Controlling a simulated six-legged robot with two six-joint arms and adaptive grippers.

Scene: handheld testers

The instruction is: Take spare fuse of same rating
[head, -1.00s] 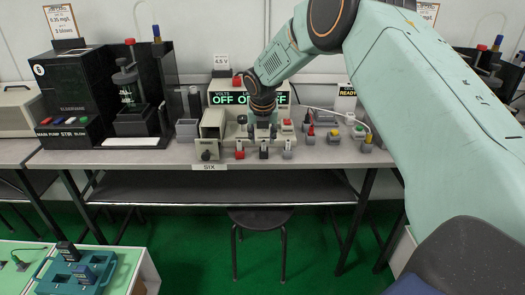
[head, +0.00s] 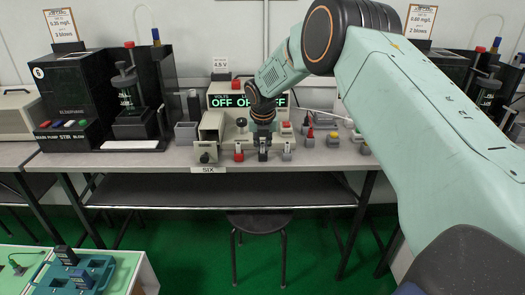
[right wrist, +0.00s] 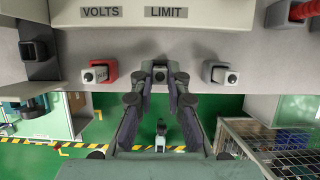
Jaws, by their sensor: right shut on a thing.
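A row of small blocks stands at the bench's front edge: a red one (head: 239,153), a dark middle one between my fingers, and a grey one (head: 287,152). In the right wrist view the red block (right wrist: 97,73) and grey block (right wrist: 222,75) flank the middle block (right wrist: 160,72). My right gripper (head: 263,152) points down there and is shut on the middle block's small upright piece, with its fingers (right wrist: 161,80) on both sides. The fingers hide most of it, and I cannot read any rating. My left gripper is out of view.
Behind stands a power unit (head: 221,87) with lit OFF displays. A beige tester (head: 209,133) is left of the gripper. More small blocks (head: 333,139) lie to the right.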

